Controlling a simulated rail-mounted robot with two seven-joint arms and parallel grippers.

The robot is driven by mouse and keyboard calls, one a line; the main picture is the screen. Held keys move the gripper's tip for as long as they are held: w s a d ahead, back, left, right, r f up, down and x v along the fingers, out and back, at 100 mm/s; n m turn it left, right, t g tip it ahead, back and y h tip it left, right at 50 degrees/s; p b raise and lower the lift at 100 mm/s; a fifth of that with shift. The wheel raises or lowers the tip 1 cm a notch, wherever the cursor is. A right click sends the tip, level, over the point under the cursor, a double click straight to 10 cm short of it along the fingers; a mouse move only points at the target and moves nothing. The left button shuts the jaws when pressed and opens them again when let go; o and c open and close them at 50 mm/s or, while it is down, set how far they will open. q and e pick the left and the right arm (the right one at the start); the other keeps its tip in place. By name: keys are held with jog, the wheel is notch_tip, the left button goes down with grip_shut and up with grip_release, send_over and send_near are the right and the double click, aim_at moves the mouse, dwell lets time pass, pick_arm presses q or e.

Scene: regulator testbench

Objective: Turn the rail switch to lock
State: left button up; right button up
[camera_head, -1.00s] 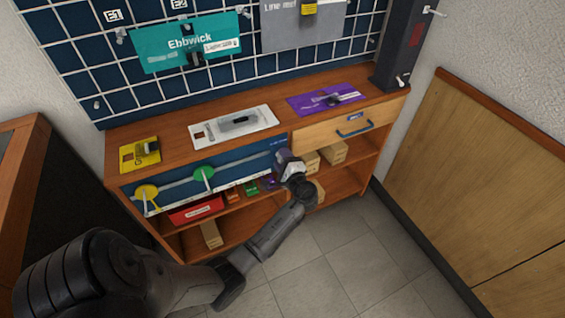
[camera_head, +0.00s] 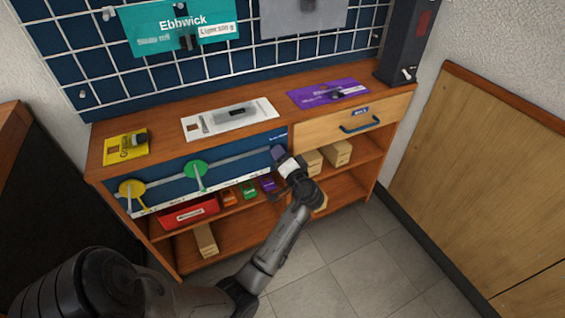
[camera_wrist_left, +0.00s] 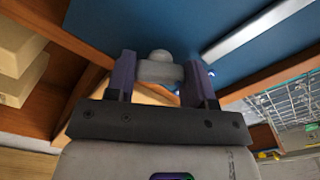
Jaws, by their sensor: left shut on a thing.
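A blue panel (camera_head: 228,163) with a silver rail is on the front of the wooden bench. A yellow disc with a lever (camera_head: 131,189) and a green disc with a lever (camera_head: 196,170) sit along the rail. My left gripper (camera_head: 279,153) is at the panel's right end and hides what lies behind it in the head view. In the left wrist view, its two purplish fingers (camera_wrist_left: 160,85) are shut on a pale grey handle (camera_wrist_left: 158,70) with a rounded end, against the blue panel (camera_wrist_left: 190,25). I cannot read any lock marking. My right gripper is not in view.
Purple (camera_head: 328,92), white (camera_head: 225,122) and yellow (camera_head: 126,146) plates lie on the bench top. A drawer (camera_head: 352,124) is right of the panel. A red bin (camera_head: 188,213) and small boxes stand on the shelves below. The floor in front is clear.

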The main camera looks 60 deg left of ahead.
pick_arm(q)
jog(key=shift+f+n+b, duration=0.15)
jog(key=shift+n+b, duration=0.6)
jog(key=shift+n, duration=0.05)
jog(key=shift+n+b, duration=0.35)
jog(key=shift+n, duration=0.05)
jog(key=o, duration=0.6)
jog(key=shift+o, duration=0.2)
jog(key=shift+r, duration=0.2)
